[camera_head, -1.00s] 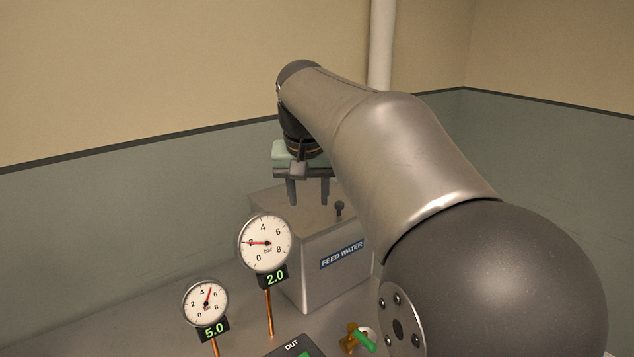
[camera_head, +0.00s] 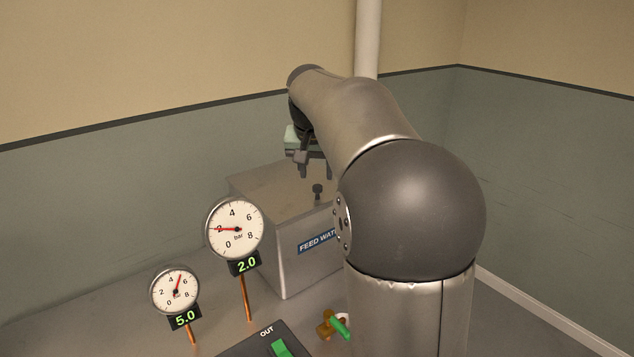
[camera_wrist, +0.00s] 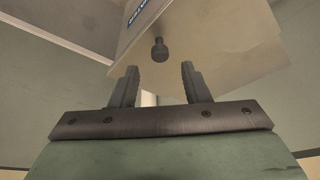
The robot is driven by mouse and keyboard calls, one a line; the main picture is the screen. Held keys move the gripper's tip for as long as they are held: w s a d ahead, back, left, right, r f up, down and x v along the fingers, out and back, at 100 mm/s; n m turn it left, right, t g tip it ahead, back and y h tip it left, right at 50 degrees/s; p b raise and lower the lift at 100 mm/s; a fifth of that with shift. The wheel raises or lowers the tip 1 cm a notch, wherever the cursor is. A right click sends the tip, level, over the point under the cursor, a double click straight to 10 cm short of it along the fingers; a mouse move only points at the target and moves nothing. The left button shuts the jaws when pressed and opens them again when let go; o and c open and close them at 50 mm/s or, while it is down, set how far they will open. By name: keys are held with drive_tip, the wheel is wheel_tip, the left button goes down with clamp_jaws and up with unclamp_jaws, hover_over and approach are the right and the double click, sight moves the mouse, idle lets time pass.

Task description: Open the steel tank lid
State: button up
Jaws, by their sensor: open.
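The steel tank (camera_head: 290,255) with a "FEED WATER" label stands on the metal counter in the head view. Its flat lid (camera_head: 262,187) lies level on top and looks closed. A small dark knob (camera_head: 317,190) stands up near the lid's front edge. In the wrist view the knob (camera_wrist: 159,50) shows beyond the fingertips, with the lid (camera_wrist: 215,50) around it. My gripper (camera_head: 315,172) is above the lid, behind the knob, partly hidden by my arm. In the wrist view my gripper (camera_wrist: 160,78) is open and empty, its fingers apart and not touching the knob.
Two round gauges, reading 2.0 (camera_head: 234,229) and 5.0 (camera_head: 175,290), stand on thin copper pipes in front of the tank. A valve with a green handle (camera_head: 340,328) and a dark box with a green switch (camera_head: 281,347) are near the front edge. A wall is close behind the tank.

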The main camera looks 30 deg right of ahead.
sight(317, 185)
drive_tip(key=shift+x, duration=2.4)
